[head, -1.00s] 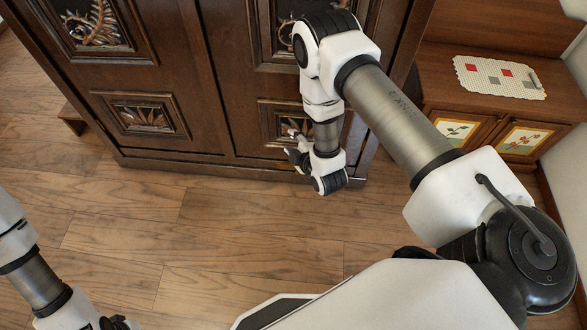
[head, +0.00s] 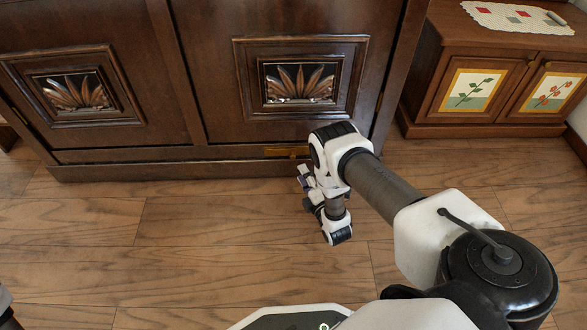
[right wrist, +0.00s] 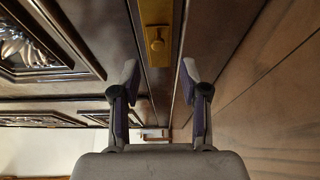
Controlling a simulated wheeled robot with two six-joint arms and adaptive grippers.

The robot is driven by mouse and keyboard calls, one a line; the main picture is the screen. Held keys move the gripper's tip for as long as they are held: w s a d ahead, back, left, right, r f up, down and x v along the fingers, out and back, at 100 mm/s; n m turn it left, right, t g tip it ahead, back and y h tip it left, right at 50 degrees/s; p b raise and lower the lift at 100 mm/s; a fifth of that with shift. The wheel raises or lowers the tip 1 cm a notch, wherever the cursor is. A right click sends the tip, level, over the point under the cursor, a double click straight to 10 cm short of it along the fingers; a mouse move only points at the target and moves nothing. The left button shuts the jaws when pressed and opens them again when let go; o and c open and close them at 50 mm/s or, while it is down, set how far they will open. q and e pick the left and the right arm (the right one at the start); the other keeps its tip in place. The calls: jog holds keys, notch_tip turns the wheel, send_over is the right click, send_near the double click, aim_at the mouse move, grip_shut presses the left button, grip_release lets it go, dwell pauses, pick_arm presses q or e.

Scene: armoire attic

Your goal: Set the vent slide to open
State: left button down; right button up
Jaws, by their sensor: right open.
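The vent slide is a brass strip (head: 287,151) set in the dark base rail of the armoire, low under its right door. My right gripper (head: 303,178) is low in front of the armoire base, close to the strip. In the right wrist view its two fingers (right wrist: 160,75) are spread apart with nothing between them. The knob appears beyond the gap between the fingertips. My left gripper is out of the picture.
The dark wooden armoire (head: 205,60) with carved door panels stands across the back. A low brown cabinet (head: 432,75) with painted doors and a cloth (head: 495,12) on top stands at the right. The plank floor (head: 200,225) in front is clear.

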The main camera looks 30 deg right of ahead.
aim_at(294, 158)
jog(key=w+d+b, duration=0.1)
jog(key=w+b, duration=0.2)
jog(key=w, duration=0.4)
jog(key=shift+b, duration=0.4)
jog(key=shift+r, duration=0.15)
grip_shut()
